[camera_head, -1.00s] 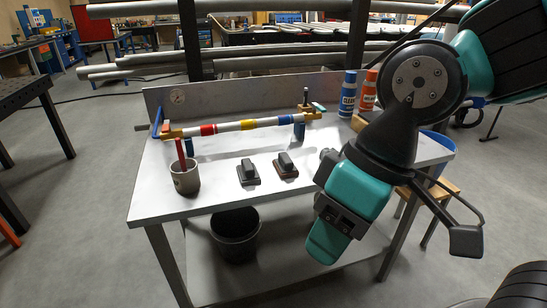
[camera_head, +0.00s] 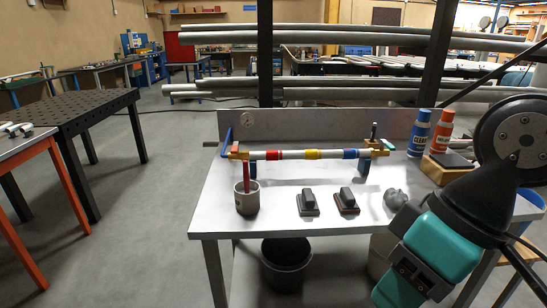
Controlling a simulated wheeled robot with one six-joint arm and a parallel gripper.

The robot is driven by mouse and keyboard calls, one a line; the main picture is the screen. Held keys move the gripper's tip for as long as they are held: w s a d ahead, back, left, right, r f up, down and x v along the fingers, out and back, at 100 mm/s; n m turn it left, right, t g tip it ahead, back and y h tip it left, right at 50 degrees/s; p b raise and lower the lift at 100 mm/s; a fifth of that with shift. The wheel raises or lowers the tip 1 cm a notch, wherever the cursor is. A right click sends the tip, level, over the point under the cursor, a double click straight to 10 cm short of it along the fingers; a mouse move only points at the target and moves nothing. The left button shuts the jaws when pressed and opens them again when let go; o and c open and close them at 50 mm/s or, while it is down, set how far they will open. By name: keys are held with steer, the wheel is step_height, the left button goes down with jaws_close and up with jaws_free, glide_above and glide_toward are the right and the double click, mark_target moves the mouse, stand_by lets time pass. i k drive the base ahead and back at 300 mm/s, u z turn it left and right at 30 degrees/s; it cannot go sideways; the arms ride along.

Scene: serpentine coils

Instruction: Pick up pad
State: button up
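Two small pads with dark handles on top lie side by side on the pale workbench (camera_head: 270,218). The left pad (camera_head: 308,203) has a grey base. The right pad (camera_head: 346,201) has a brownish base. My teal and black gripper (camera_head: 398,290) is at the lower right, in front of the bench's front edge and to the right of both pads. It touches neither pad. Its fingertips run towards the bottom of the picture, and the angle does not show whether they are apart.
A striped pipe (camera_head: 310,154) lies on supports behind the pads. A grey cup (camera_head: 247,198) holding a red stick stands left. A crumpled grey lump (camera_head: 395,198), a blue bottle (camera_head: 419,132) and an orange bottle (camera_head: 442,131) are right. A dark bucket (camera_head: 285,265) is below.

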mark_target(347, 203)
steer(key=u, duration=0.75)
steer(key=i, duration=1.05)
steer(key=z, duration=1.35)
